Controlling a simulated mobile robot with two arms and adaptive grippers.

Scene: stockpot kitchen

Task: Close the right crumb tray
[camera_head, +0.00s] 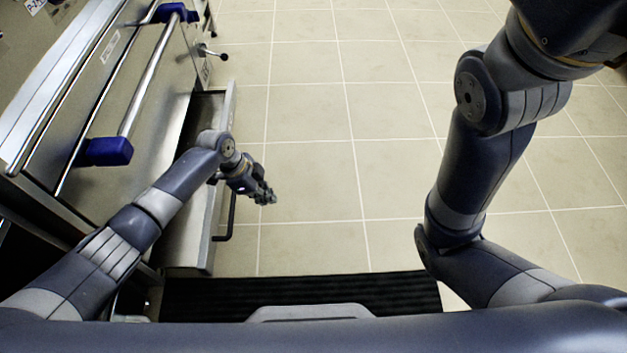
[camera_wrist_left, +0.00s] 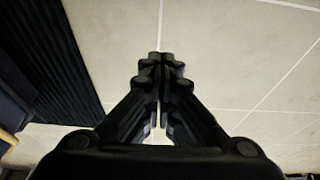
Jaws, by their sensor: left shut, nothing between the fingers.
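The crumb tray (camera_head: 187,245) is a metal drawer low on the front of the steel appliance at the left of the head view. It stands pulled out, with a dark bar handle (camera_head: 231,215) on its front. My left arm reaches across over the tray. My left gripper (camera_head: 268,197) is just past the tray's front, to the right of the handle in the picture, and looks apart from it. In the left wrist view its fingers (camera_wrist_left: 161,60) are together with nothing between them, above floor tiles. My right gripper is not in view; only my right arm shows.
The appliance (camera_head: 150,100) has a long rail handle with blue end brackets (camera_head: 108,152) above the tray. A small knobbed lever (camera_head: 222,56) sticks out farther back. A black ribbed mat (camera_head: 400,290) lies in front of my base. The tiled floor (camera_head: 340,130) is otherwise clear.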

